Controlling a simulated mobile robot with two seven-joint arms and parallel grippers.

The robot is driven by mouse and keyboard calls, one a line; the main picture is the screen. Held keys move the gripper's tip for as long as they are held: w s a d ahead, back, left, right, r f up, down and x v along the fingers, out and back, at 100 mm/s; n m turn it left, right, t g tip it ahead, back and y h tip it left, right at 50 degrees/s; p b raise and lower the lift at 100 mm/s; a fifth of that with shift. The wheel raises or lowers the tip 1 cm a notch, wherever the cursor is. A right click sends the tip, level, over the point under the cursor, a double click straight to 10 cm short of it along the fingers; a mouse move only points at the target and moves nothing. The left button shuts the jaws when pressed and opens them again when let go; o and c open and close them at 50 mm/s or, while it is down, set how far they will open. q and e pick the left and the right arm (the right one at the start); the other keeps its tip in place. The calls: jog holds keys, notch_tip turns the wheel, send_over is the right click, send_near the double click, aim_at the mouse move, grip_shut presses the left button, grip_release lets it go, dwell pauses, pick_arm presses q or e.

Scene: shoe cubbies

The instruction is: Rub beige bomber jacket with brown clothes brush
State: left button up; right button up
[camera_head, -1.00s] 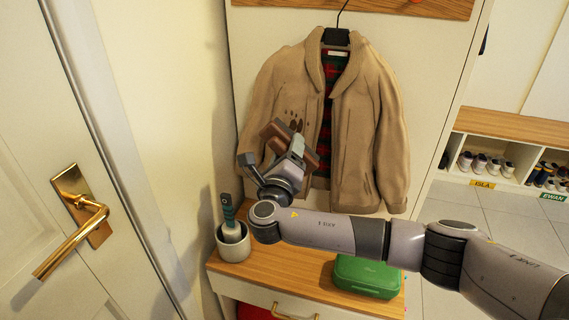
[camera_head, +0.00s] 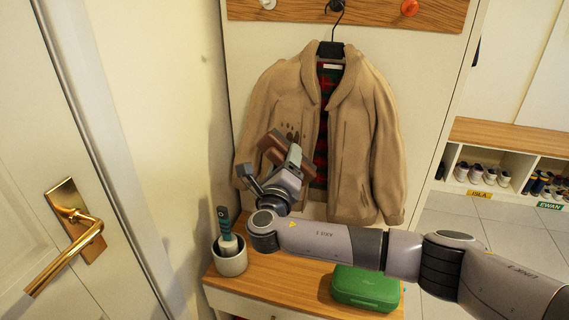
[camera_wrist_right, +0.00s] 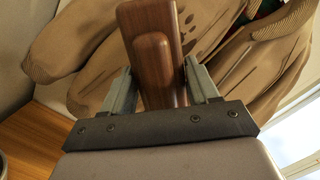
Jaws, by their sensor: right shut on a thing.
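The beige bomber jacket (camera_head: 355,130) hangs open on a black hanger, showing a red and green plaid lining. Dark brown spots (camera_head: 292,132) mark its chest on the left in the picture. My right gripper (camera_head: 290,160) is shut on the brown clothes brush (camera_head: 273,146), in front of the jacket's left half. In the right wrist view the brush (camera_wrist_right: 155,60) stands between the two fingers (camera_wrist_right: 158,90), with the jacket (camera_wrist_right: 75,50) behind it. Whether the brush touches the cloth is hidden. My left gripper is not in view.
A wooden bench top (camera_head: 290,284) below holds a white cup (camera_head: 230,258) with a teal-handled tool (camera_head: 225,222) and a green case (camera_head: 366,288). A door with a brass handle (camera_head: 75,235) is at left. Shoe cubbies (camera_head: 500,172) stand at right.

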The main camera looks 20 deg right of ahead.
aim_at(292, 119)
jog(key=shift+d+f+b+x, duration=0.1)
jog(key=shift+b+x, duration=0.1)
jog(key=shift+x, duration=0.7)
jog(key=shift+d+f+b+x, duration=0.1)
jog(key=shift+d+b+x, duration=0.1)
jog(key=shift+x, duration=0.7)
notch_tip(292, 119, up, 7)
jog(key=p, duration=0.9)
jog(key=shift+s+r, duration=0.1)
jog(key=shift+r, duration=0.15)
jog(key=shift+f, duration=0.1)
